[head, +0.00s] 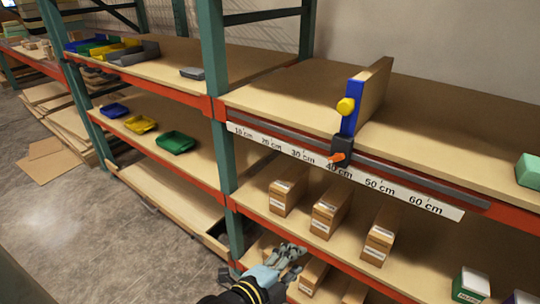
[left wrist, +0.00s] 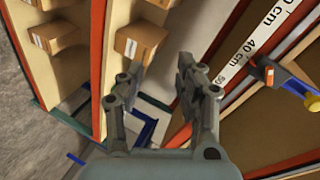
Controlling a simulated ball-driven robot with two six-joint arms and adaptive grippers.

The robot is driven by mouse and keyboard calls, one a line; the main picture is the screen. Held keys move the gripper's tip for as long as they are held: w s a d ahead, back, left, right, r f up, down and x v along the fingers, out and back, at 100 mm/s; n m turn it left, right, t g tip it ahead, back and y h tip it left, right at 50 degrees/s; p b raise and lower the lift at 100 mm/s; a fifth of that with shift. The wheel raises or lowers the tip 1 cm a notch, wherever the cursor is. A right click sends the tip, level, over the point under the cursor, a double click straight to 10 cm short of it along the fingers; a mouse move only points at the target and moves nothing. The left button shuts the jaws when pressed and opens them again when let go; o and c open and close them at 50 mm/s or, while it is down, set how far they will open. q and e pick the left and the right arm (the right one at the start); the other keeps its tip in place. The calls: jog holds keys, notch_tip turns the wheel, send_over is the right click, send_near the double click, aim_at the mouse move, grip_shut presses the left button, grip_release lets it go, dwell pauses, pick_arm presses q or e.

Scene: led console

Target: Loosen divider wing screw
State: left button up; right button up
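The divider is an upright wooden board (head: 374,90) with a blue front edge (head: 354,98) and a yellow knob (head: 345,106), standing on the upper right shelf. Below it, a black clamp block (head: 342,150) sits on the rail near the 40 cm mark. The orange wing screw (head: 338,157) sticks out from the block's front; it also shows at the right of the left wrist view (left wrist: 269,73). My left gripper (head: 290,256) is low in front of the lower shelf, below and left of the screw and well apart from it. Its fingers (left wrist: 158,78) are spread and empty. My right gripper is out of view.
A white ruler strip (head: 400,191) runs along the upper shelf's front. Several cardboard boxes (head: 327,213) stand on the lower shelf near my left gripper. A green upright (head: 221,120) is to the left. The space in front of the screw is free.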

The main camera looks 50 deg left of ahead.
pick_arm(q)
jog(key=s+f+n+g+b, duration=0.1)
jog(key=s+f+b, duration=0.1)
jog(key=f, duration=0.5)
jog(key=s+f+n+g+b, duration=0.2)
jog(key=s+f, duration=0.2)
jog(key=f, duration=0.3)
jog(key=shift+s+f+h, duration=0.15)
jog(key=shift+s+h, duration=0.1)
jog(key=shift+h, duration=0.15)
jog(key=n+t+y+p, duration=0.3)
jog(key=t+p, duration=0.3)
jog(key=p, duration=0.3)
send_near(335, 160)
jog(key=x, duration=0.8)
jog(key=shift+w, duration=0.2)
grip_shut()
